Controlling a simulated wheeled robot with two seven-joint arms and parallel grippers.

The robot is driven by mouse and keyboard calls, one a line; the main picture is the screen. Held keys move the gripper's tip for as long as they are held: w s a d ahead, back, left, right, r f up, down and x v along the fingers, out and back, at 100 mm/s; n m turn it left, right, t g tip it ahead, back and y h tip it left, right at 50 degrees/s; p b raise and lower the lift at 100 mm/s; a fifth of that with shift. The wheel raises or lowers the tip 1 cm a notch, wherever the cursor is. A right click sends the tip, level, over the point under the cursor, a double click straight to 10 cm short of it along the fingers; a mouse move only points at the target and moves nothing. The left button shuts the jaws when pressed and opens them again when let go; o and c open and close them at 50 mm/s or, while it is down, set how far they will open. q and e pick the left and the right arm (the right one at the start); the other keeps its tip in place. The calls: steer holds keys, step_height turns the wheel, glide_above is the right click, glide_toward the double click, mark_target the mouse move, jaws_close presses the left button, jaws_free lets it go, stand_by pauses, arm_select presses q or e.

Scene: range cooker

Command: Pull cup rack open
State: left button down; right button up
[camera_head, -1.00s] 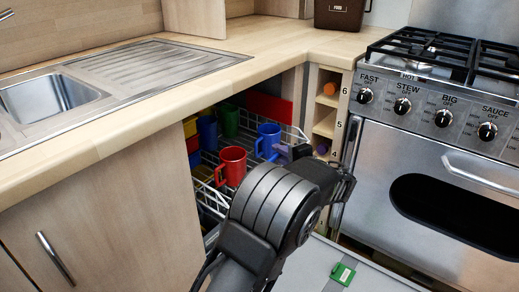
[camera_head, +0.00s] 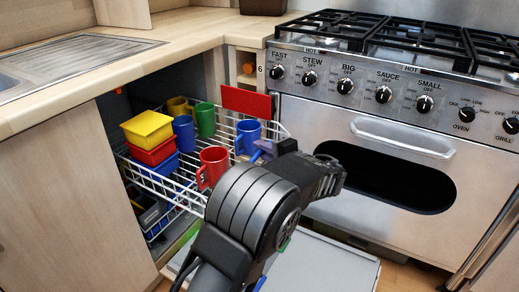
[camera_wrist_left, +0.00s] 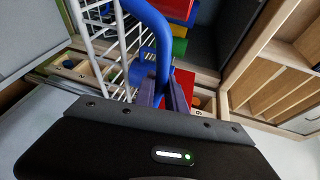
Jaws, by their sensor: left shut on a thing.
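The white wire cup rack (camera_head: 177,196) stands out of the corner cabinet below the worktop. It carries a red cup (camera_head: 213,164), a blue cup (camera_head: 247,133), a green cup (camera_head: 205,120) and other dishes. My left gripper (camera_head: 266,149) is at the rack's right front edge, close beside the blue cup. My right gripper is out of view.
The range cooker (camera_head: 300,118) stands right of the rack, with its oven handle (camera_head: 400,138) sticking out. A grey open door panel (camera_head: 335,268) lies low in front. Yellow (camera_head: 147,127) and red (camera_head: 153,152) boxes stand on the rack's left side.

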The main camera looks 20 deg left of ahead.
arm_select(q)
steer(key=shift+d, duration=0.25)
steer(key=c, duration=1.4)
jaws_free()
steer(key=p+v, duration=0.2)
steer(key=v, duration=0.5)
steer(key=shift+s+d, duration=0.2)
steer(key=shift+d, duration=0.15)
steer(key=shift+r, duration=0.1)
